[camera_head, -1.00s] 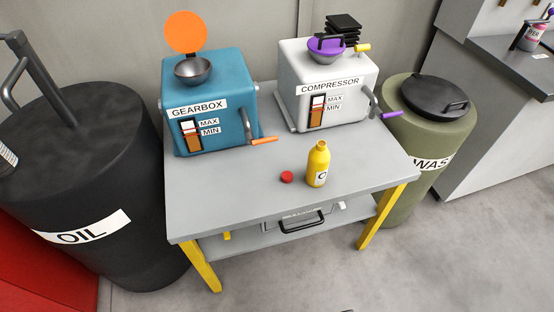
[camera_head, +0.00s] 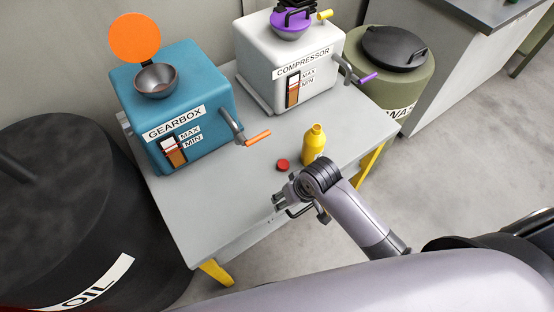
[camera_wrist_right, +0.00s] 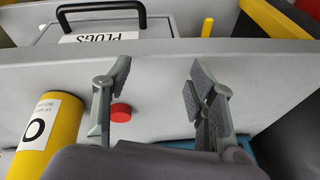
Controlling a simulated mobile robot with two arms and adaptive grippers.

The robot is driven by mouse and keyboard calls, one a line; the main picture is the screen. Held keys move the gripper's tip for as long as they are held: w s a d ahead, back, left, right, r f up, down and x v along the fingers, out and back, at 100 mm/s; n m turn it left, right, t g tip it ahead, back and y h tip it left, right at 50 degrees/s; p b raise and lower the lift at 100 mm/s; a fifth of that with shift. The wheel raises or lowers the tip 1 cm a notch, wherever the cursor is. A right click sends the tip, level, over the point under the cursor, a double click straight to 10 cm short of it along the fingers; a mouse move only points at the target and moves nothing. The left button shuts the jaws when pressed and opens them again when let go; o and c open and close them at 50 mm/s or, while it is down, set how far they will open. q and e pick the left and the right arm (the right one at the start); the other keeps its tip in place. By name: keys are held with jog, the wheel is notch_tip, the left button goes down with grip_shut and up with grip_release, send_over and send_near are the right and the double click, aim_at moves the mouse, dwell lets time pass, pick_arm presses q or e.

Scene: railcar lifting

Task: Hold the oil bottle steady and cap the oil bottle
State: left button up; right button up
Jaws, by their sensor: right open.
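The yellow oil bottle (camera_head: 312,138) stands upright on the grey table, with no cap on its neck. The red cap (camera_head: 282,165) lies on the table just left of it. My right gripper (camera_head: 282,197) is at the table's front edge, in front of the bottle and cap; its wrist hides the bottle's foot. In the right wrist view the right gripper (camera_wrist_right: 162,82) has its fingers wide apart with nothing between them. There the bottle (camera_wrist_right: 48,128) is at the left, and the cap (camera_wrist_right: 120,112) shows beside the left finger. My left gripper is not in view.
The blue gearbox (camera_head: 178,112) and white compressor (camera_head: 290,68) stand at the back of the table (camera_head: 205,215). A black-handled plugs box (camera_wrist_right: 100,25) is below the edge. The oil drum (camera_head: 70,215) is left.

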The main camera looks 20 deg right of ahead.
jog(key=w+r+m+h, duration=0.1)
jog(key=w+r, duration=0.4)
jog(key=r, duration=0.3)
jog(key=w+d+r+m+g+h+p, duration=0.1)
jog(key=w+r, duration=0.4)
jog(key=r, duration=0.3)
jog(key=shift+w+d, duration=0.25)
jog(key=shift+d, duration=0.05)
send_over(284, 164)
jog(key=f, duration=0.8)
jog(key=f+p, duration=0.1)
jog(key=f, duration=0.3)
jog(key=shift+s+a+f, duration=0.15)
jog(key=shift+s+a, duration=0.05)
jog(key=shift+s, duration=0.15)
jog(key=shift+w+d+f, duration=0.1)
jog(key=shift+w+f, duration=0.1)
jog(key=shift+f, duration=1.1)
jog(key=shift+w+d+f, duration=0.1)
jog(key=shift+w+f, duration=0.05)
jog(key=shift+f, duration=1.1)
